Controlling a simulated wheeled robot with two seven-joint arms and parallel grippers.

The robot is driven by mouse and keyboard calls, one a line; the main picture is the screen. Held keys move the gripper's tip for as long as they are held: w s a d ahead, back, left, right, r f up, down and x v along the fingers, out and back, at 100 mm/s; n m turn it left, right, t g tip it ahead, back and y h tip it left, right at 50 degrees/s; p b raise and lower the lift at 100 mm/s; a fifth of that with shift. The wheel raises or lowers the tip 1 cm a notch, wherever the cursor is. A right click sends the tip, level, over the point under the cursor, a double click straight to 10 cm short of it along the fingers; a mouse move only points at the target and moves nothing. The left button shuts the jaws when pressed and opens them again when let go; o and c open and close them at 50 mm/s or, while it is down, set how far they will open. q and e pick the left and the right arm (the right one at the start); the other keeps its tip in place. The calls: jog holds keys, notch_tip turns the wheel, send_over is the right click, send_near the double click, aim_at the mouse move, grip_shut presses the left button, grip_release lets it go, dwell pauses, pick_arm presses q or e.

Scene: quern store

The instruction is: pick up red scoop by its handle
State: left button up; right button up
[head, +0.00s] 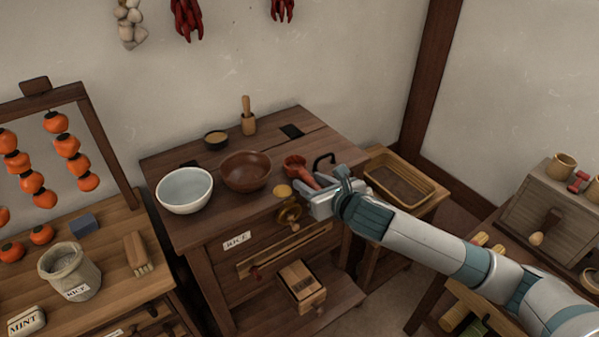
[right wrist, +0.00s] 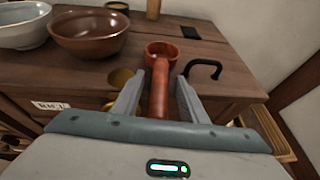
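The red scoop (head: 295,164) lies on the dark wooden cabinet top, right of the brown bowl. In the right wrist view its round cup (right wrist: 161,50) points away from me and its handle (right wrist: 159,92) runs back toward my palm. My right gripper (head: 322,187) is at the front right of the cabinet top. In the right wrist view its fingers (right wrist: 161,82) stand apart, one on each side of the handle, with a narrow gap showing on both sides. The near end of the handle is hidden by the gripper body. My left gripper is not in view.
A brown bowl (head: 246,171) and a white bowl (head: 184,190) stand left of the scoop. A black curved handle (head: 324,160) rises just right of it. A brass wheel (head: 290,212) sits at the front edge. A wooden tray (head: 421,187) stands to the right.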

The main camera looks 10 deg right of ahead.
grip_shut()
jog(key=shift+r, duration=0.2)
jog(key=shift+r, duration=0.6)
jog(key=r, duration=0.1)
jog(key=r+b, duration=0.1)
jog(key=r, duration=0.1)
jog(key=shift+s+d, duration=0.2)
jog(key=shift+d, duration=0.2)
jog(key=s+d+r+b, duration=0.3)
jog(key=s+d+r, duration=0.3)
jog(key=d, duration=0.2)
jog(key=shift+s+d+r, duration=0.15)
jog(key=shift+s+r, duration=0.1)
jog(key=shift+s, duration=0.15)
